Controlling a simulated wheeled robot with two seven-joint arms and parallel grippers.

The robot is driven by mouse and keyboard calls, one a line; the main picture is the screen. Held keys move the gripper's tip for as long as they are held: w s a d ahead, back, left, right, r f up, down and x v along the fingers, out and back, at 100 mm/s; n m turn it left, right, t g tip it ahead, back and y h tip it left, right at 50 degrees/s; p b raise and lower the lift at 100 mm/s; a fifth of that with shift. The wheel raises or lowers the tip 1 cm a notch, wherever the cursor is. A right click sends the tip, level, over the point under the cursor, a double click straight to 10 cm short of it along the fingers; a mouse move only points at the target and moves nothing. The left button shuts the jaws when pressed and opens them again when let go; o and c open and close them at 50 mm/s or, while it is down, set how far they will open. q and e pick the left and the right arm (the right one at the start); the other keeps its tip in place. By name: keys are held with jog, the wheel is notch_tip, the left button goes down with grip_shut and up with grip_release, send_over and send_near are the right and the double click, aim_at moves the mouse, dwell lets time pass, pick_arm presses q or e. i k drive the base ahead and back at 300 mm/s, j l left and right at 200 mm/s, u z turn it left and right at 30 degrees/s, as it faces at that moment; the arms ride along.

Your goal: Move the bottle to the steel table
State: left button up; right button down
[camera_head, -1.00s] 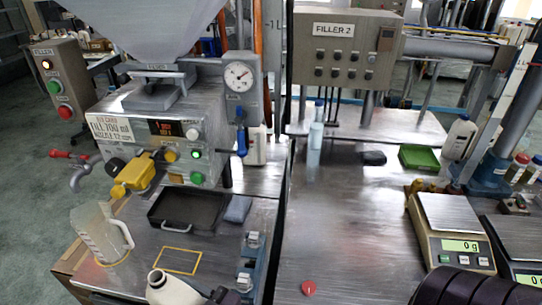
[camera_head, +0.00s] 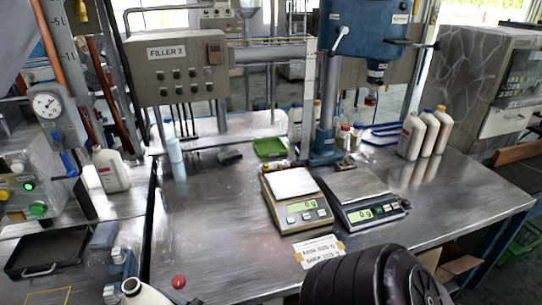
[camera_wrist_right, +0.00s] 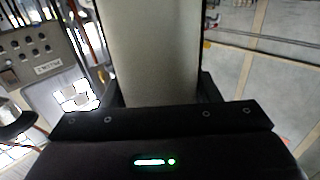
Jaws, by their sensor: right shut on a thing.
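A white bottle (camera_head: 143,292) with an open neck shows at the bottom edge of the head view, in front of the steel table (camera_head: 222,215); its lower part is cut off. In the right wrist view the pale bottle body (camera_wrist_right: 150,50) stands between the fingers of my right gripper (camera_wrist_right: 158,92), which is shut on it. My dark right arm crosses the bottom right of the head view. I cannot tell from these views whether the bottle touches any surface. My left gripper is not in view.
Two scales (camera_head: 297,198) (camera_head: 362,197) stand on the table. A red cap (camera_head: 179,282) lies near its front edge. Several white bottles (camera_head: 425,133) stand at the back right. A green tray (camera_head: 269,148) and blue stand (camera_head: 325,145) are behind. The table's left-middle is clear.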

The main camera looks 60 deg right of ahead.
aim_at(219, 257)
jog(key=i+z, duration=0.1)
jog(key=z, duration=0.9)
jog(key=i+j+z, duration=0.15)
jog(key=j+z, duration=0.2)
jog(key=i+j+z, duration=0.1)
jog(key=j+z, duration=0.55)
jog(key=i+j, duration=0.1)
jog(key=j, duration=0.5)
jog(key=i+j+z, duration=0.15)
jog(key=j, duration=0.4)
jog(key=k, duration=0.05)
